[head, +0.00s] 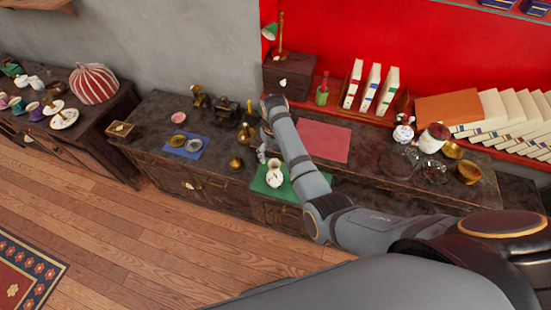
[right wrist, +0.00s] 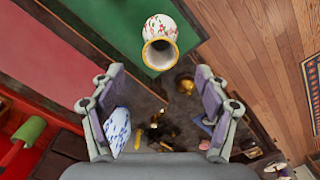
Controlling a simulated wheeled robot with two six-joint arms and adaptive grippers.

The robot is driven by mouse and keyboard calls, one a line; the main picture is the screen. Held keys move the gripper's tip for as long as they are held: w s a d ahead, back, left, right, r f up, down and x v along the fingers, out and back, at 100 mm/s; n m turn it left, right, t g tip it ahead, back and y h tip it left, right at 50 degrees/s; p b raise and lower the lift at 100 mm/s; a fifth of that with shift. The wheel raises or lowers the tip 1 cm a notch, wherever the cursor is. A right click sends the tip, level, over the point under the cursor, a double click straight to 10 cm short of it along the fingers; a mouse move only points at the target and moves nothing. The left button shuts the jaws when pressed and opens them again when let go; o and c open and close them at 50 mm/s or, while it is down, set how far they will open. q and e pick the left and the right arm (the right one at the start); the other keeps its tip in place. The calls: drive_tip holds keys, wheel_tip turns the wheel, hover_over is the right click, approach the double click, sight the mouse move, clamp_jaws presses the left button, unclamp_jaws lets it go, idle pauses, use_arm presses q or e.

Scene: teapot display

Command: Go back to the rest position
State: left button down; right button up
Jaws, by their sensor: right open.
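My right arm reaches over the dark wooden cabinet in the head view. My right gripper (right wrist: 160,76) is open in the right wrist view, with nothing between its fingertips. A white vase with red flowers and a gold rim (right wrist: 160,42) is just beyond the fingertips, apart from them. In the head view this vase (head: 273,177) stands on a green mat (head: 262,187) beside my forearm. A white and blue piece (right wrist: 118,128) shows by the left finger, partly hidden. My left gripper is not in view.
The cabinet top holds a red mat (head: 324,140), a blue mat (head: 185,146) with small dishes, and brass pieces (head: 246,133). Books (head: 371,87) line the red shelf behind. Wooden floor (head: 120,225) is clear in front.

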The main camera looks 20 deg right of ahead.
drive_tip(key=shift+w+f, duration=0.1)
drive_tip(key=shift+w, duration=0.1)
drive_tip(key=shift+s, duration=0.1)
drive_tip(key=shift+s+d, duration=0.1)
drive_tip(key=shift+s, duration=0.15)
drive_tip(key=s+d+f+m+t, duration=0.2)
drive_tip(key=s+d, duration=0.6)
drive_tip(key=s, duration=0.3)
drive_tip(key=s+d+r+t+h, duration=0.1)
drive_tip(key=s+r, duration=0.3)
drive_tip(key=s, duration=0.2)
drive_tip(key=s+r+t, duration=0.1)
drive_tip(key=s+r, duration=0.3)
drive_tip(key=s, duration=0.2)
wheel_tip(320, 180, down, 32)
drive_tip(key=s+d+r+g+b, duration=0.1)
drive_tip(key=s+d+g+b, duration=0.15)
drive_tip(key=b, duration=0.45)
use_arm(q)
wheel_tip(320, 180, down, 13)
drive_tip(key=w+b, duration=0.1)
drive_tip(key=b, duration=0.5)
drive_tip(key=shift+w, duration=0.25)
use_arm(e)
drive_tip(key=s+f, duration=0.9)
drive_tip(key=f, duration=0.3)
drive_tip(key=s+d+f, duration=0.1)
drive_tip(key=s+f, duration=0.9)
drive_tip(key=f, duration=0.3)
drive_tip(key=shift+d, duration=0.3)
